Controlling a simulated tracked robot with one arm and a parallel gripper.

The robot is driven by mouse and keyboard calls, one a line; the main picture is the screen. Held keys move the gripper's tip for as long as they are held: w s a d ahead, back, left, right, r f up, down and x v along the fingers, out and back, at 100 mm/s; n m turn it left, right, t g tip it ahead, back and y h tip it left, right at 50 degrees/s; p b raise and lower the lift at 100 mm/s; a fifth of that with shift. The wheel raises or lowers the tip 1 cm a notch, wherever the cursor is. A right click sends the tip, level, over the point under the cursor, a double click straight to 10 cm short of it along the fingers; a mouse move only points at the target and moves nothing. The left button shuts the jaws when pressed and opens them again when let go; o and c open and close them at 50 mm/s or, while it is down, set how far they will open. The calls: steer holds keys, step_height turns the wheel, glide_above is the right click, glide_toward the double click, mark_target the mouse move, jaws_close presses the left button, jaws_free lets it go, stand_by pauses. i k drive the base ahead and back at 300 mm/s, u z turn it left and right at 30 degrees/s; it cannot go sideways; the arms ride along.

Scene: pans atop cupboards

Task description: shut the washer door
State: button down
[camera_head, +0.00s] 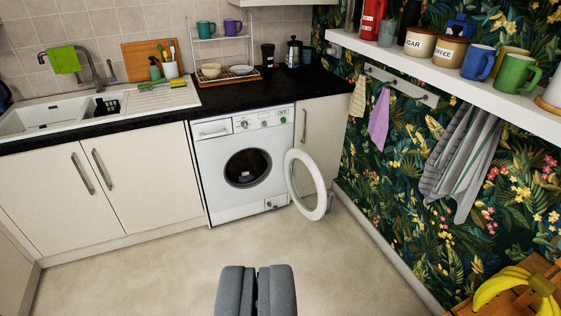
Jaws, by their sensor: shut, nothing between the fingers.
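The white washer (214,187) stands under the black counter, with its dark round drum opening showing. Its round door (304,184) has a white rim and a glass middle. The door is swung wide open to the right, hinged at the right side of the opening. My gripper (256,270) is at the bottom middle of the view, grey, with its two fingers together and nothing between them. It is well in front of the washer and apart from the door, with floor showing between them.
Beige floor (170,275) is clear between me and the washer. White cupboards (70,200) stand left of it, below a sink (45,118). At right are a patterned wall, a shelf (500,100) with mugs, hanging towels, and bananas (505,285) on a wooden surface.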

mark_target(321, 209)
steer(key=i, duration=3.15)
steer(key=z, duration=2.2)
steer(key=i, duration=0.65)
steer(key=u, duration=0.5)
